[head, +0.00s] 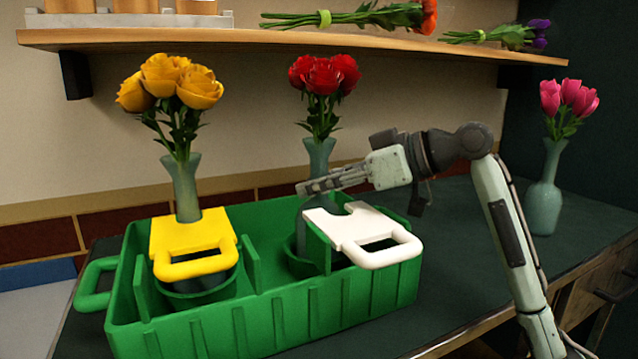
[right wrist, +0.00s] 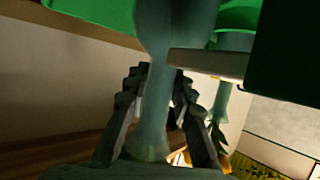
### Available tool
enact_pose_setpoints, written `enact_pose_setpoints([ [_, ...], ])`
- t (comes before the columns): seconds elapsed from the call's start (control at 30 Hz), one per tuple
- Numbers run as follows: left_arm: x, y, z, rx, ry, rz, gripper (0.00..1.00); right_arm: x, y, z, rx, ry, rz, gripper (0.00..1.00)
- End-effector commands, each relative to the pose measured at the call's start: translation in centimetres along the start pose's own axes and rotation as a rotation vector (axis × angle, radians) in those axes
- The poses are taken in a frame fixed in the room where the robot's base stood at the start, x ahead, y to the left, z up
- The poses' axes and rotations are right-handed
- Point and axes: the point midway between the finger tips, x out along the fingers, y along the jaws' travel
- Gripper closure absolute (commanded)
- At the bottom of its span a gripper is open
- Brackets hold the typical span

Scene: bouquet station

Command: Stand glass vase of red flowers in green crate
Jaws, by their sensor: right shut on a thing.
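The glass vase (head: 319,158) of red flowers (head: 324,75) stands upright over the middle-right part of the green crate (head: 275,322). Its body goes down behind a white handled plate (head: 385,256), beside a green ring in the crate. Its base is hidden, so I cannot tell whether it touches the bottom. My right gripper (head: 306,188) comes in from the right and is shut on the vase's neck. In the right wrist view the neck (right wrist: 156,105) lies between the fingers (right wrist: 158,95). My left gripper is not in view.
A vase of yellow flowers (head: 186,185) stands in the crate's left compartment, with a yellow handled plate (head: 194,235) at its front. A vase of pink flowers (head: 545,200) stands on the counter at right. A wooden shelf (head: 300,42) with bouquets hangs above.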

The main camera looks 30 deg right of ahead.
Motion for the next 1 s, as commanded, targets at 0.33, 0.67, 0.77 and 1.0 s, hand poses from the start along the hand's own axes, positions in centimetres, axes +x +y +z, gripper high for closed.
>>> enact_pose_setpoints([
  [0.33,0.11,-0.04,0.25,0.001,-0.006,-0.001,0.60,-0.09,0.02,-0.19,-0.002,0.006,0.002,1.00],
  [0.67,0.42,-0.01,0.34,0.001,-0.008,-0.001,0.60,0.06,0.01,0.17,-0.002,0.005,0.002,1.00],
  [0.77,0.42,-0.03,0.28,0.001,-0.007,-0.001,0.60,0.06,0.01,0.18,-0.002,0.006,0.002,1.00],
  [1.0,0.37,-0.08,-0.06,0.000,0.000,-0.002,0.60,0.06,0.01,0.17,-0.002,0.006,0.002,1.00],
])
